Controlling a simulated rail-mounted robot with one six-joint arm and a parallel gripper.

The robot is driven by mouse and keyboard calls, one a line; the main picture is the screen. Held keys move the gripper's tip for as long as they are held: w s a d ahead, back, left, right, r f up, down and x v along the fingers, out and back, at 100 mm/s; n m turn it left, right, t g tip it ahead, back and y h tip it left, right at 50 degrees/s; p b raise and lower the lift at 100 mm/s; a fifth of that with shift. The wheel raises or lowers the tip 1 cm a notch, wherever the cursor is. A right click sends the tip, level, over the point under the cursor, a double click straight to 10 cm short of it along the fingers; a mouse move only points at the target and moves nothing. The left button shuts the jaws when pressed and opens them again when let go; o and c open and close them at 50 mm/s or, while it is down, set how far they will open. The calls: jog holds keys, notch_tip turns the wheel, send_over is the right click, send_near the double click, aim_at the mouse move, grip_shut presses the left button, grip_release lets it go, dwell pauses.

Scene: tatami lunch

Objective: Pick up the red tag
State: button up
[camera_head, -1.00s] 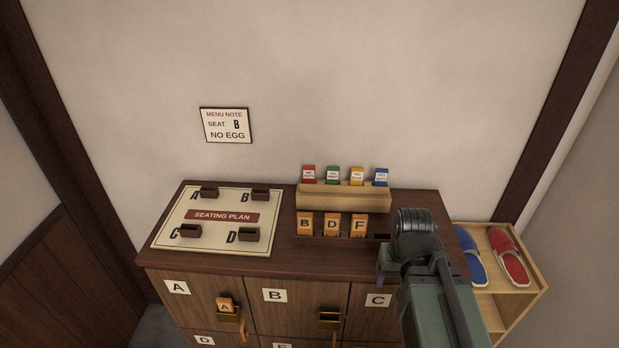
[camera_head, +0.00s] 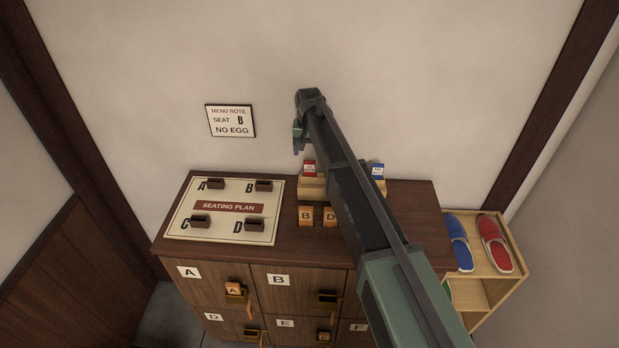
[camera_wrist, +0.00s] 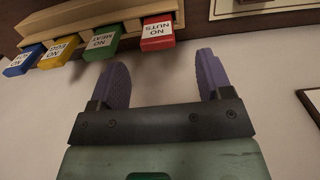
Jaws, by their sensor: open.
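The red tag (camera_head: 309,168) stands at the left end of the wooden tag rack (camera_head: 313,188) in the head view. In the wrist view the red tag (camera_wrist: 158,34) reads "NO NUTS" and sits at the rack's end, beside the green tag (camera_wrist: 102,43). My gripper (camera_head: 297,150) is above and slightly left of the red tag in the head view. In the wrist view my gripper (camera_wrist: 158,72) has its two purple fingers apart, with nothing between them. The red tag lies just beyond the fingertips, roughly in line with the gap, and is apart from them.
Yellow (camera_wrist: 59,52) and blue (camera_wrist: 22,61) tags stand farther along the rack. The wall is close behind. The seating plan board (camera_head: 180,225) with small holders lies left on the cabinet top. Lettered orange tags (camera_head: 306,216) stand in front of the rack, partly hidden by my arm.

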aim_at(310, 166)
notch_tip(310, 166, down, 8)
jog(key=b, duration=0.6)
jog(key=shift+s+d+r, duration=0.1)
jog(key=shift+r, duration=0.15)
jog(key=shift+r+p, duration=0.3)
jog(key=c, duration=1)
